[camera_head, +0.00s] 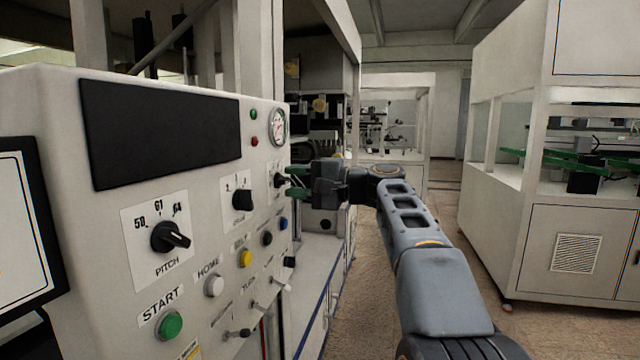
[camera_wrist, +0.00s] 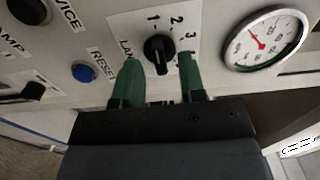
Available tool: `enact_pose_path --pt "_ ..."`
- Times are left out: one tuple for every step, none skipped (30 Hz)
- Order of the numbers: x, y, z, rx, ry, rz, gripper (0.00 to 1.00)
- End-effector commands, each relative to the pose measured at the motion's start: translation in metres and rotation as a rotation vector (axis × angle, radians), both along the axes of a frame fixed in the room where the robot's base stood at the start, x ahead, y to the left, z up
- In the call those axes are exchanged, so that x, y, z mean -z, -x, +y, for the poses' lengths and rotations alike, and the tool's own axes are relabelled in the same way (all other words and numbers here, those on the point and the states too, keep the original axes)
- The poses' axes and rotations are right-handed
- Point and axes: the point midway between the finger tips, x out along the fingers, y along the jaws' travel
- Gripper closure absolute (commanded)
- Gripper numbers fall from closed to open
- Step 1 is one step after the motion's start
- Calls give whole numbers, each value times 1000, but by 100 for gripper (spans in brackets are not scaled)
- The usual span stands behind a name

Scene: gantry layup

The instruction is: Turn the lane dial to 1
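The lane dial (camera_wrist: 158,48) is a black knob on a white plate marked 1, 2 and 3 in the wrist view. A pale mark on the knob points up toward the numbers, near the 1; its exact setting is hard to tell. My gripper (camera_wrist: 159,60) has two green fingers, open, one on each side of the knob's lower part. I cannot tell whether they touch it. The word beside the dial is partly hidden by the left finger. In the head view, my gripper (camera_head: 293,182) is at the panel's far right, by the lane dial (camera_head: 279,180).
A round gauge (camera_wrist: 265,38) sits right of the dial. A blue reset button (camera_wrist: 84,72) lies at its left. The panel (camera_head: 205,205) also carries a pitch dial (camera_head: 170,237), another dial (camera_head: 242,199) and a green start button (camera_head: 170,325). The aisle floor (camera_head: 365,285) is clear.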

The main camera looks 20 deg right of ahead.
Motion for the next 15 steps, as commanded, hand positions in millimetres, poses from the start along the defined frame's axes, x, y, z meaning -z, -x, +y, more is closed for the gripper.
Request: enact_pose_path --pt "0 4 -6 4 1 -1 63" --pt "0 6 -10 5 1 -1 63" --pt "0 11 -15 5 1 -1 63" --pt "0 14 -20 6 1 -1 63" --pt "0 18 -25 6 1 1 63" --pt "0 22 -32 7 1 1 63" --pt "0 26 -37 6 0 0 63" --pt "0 30 -43 7 0 0 63" --pt "0 35 -50 6 0 0 63" --pt "0 39 -55 6 -1 1 63" --pt "0 42 -59 6 -1 1 63" --pt "0 47 -65 5 0 0 63" --pt "0 50 -70 6 0 0 63" --pt "0 53 -74 5 1 1 63" --pt "0 57 -79 5 1 1 63"
